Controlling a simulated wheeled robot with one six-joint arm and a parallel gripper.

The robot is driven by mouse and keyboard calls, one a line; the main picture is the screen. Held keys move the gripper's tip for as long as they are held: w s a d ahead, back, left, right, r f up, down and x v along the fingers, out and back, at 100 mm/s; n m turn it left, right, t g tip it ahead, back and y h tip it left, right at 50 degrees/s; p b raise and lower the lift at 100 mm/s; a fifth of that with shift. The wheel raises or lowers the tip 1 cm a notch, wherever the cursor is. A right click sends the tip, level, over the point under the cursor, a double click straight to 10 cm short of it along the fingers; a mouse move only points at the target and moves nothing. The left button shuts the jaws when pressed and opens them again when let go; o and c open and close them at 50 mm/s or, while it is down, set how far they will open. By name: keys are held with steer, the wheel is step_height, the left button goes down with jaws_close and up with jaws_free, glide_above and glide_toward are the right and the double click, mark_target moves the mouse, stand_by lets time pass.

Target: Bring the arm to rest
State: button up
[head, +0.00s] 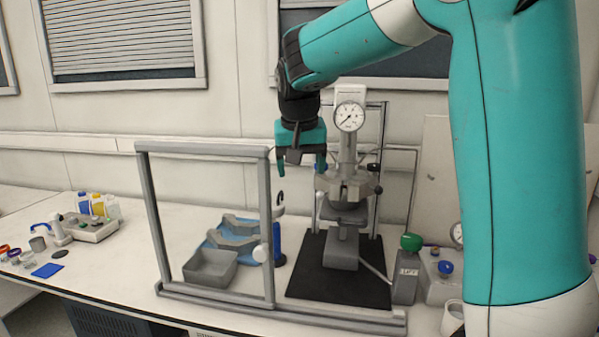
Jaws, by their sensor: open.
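My arm is teal with black and white joints and comes in from the right. It arches over the bench. My gripper (301,168) points down, open and with nothing seen between its fingers. It hangs in the air just left of the reactor's pressure gauge (349,116). In the picture its right finger lies close to the grey metal reactor (347,187); I cannot tell the gap in depth. The reactor stands upright on a black mat (318,285).
A grey frame (153,220) stands at the bench front, left of the reactor. Behind it are a grey bin (210,268) and a blue holder (232,238). A green-knobbed box (406,270) and a mug (452,318) stand right. Bottles and small items lie far left.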

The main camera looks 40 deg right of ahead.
steer(key=shift+a+f, duration=0.1)
steer(key=shift+a, duration=0.2)
stand_by(0.4)
steer(key=s+a+f+n+g+y, duration=0.1)
steer(key=s+a+f+n+y, duration=0.2)
steer(key=s+a+n, duration=0.4)
steer(key=s+a+f+n+g+y, duration=0.1)
steer(key=s+a+f+n+y, duration=0.2)
steer(key=s+a, duration=1.3)
step_height(320, 180, down, 2)
steer(key=s+n, duration=0.1)
steer(key=n, duration=0.2)
steer(key=shift+a+n+y, duration=0.15)
steer(key=shift+n+y, duration=0.15)
steer(key=shift+n, duration=0.1)
